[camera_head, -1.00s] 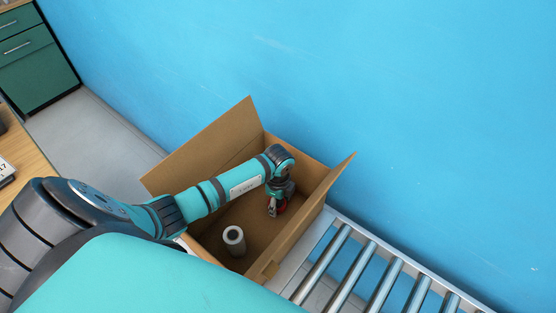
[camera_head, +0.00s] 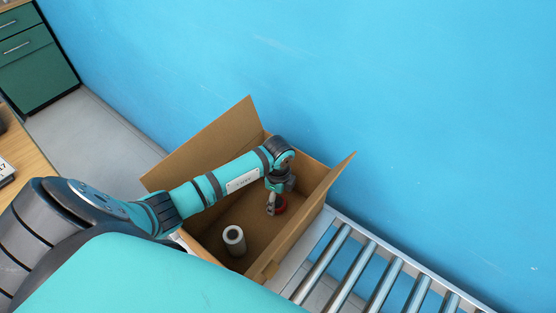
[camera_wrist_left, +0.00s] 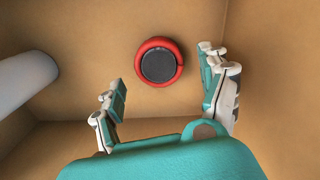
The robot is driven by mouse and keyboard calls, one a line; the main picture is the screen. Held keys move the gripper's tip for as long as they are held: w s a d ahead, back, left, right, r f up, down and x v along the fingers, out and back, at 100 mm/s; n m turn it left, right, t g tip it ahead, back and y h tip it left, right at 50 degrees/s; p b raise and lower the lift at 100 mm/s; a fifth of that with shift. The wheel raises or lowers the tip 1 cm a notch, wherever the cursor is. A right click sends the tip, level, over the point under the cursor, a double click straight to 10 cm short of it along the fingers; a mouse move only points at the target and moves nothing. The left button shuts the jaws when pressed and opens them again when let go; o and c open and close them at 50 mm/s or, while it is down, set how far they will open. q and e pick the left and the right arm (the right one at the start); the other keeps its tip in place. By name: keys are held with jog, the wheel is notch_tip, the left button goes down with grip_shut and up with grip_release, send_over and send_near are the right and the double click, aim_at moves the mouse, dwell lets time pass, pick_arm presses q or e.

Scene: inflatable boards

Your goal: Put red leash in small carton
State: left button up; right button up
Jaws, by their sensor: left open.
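The red leash (camera_wrist_left: 159,61), a red ring around a dark disc, lies on the floor of the open cardboard carton (camera_head: 207,133). It also shows in the head view (camera_head: 281,206), partly behind my gripper. My left gripper (camera_head: 272,206) is inside the carton, above the floor. In the left wrist view its two fingers (camera_wrist_left: 165,90) are spread wide with nothing between them, and the leash lies apart from them, beyond the fingertips. My right gripper is not in view.
A white roll (camera_head: 234,240) stands upright in the carton, also at the left of the wrist view (camera_wrist_left: 22,82). A roller conveyor (camera_head: 345,265) runs to the right of the carton. A blue wall (camera_head: 400,110) rises behind. A wooden desk edge (camera_head: 22,150) is at the left.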

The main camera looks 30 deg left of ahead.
aim_at(278, 202)
pick_arm(q)
notch_tip(278, 202, up, 9)
jog(key=shift+b, duration=0.3)
dwell(0.4)
